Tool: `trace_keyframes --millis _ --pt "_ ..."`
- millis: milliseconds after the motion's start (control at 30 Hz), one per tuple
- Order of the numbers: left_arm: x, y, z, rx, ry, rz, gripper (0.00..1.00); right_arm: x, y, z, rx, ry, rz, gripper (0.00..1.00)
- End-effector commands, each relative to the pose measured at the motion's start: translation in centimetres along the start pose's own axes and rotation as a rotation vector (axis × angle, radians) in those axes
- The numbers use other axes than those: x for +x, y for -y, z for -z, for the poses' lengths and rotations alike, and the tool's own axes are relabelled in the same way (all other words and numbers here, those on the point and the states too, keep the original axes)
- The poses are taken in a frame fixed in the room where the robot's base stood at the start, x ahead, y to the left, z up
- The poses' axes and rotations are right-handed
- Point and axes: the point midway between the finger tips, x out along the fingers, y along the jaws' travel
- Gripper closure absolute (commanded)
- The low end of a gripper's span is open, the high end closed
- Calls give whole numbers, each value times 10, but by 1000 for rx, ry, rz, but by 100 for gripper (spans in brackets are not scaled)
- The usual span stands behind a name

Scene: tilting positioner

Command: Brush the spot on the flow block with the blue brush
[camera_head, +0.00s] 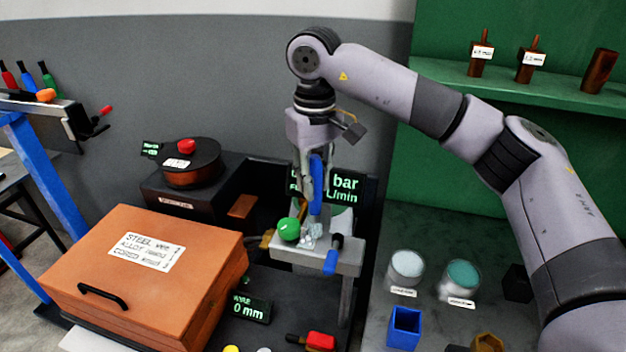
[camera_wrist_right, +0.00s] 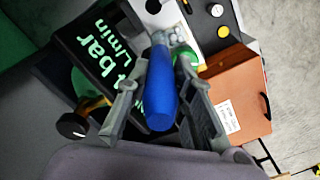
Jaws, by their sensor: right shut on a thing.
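My right gripper (camera_head: 315,190) points down and is shut on the blue brush (camera_head: 317,172). The brush's blue handle also fills the middle of the right wrist view (camera_wrist_right: 162,88), between my right gripper's fingers (camera_wrist_right: 165,75). The flow block (camera_head: 347,262) appears to be the light grey block with a green knob (camera_head: 289,229) and a blue-handled lever (camera_head: 332,256). The brush is over its top, beside the green knob; I cannot tell whether the brush's tip touches the block. No spot can be made out. My left gripper is not in view.
An orange-brown box (camera_head: 150,270) stands at left front. A dark display (camera_head: 345,188) stands close behind the block. Two jars, white (camera_head: 406,268) and teal (camera_head: 461,281), and a blue cup (camera_head: 405,328) stand at right. A red-handled tool (camera_head: 320,340) lies in front.

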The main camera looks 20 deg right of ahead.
Motion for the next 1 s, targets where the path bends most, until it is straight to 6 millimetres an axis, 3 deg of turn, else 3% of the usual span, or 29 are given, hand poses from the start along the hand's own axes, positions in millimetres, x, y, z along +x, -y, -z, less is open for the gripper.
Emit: trace_keyframes --millis 1000 --pt "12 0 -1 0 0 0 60 0 27 -26 -3 -1 0 100"
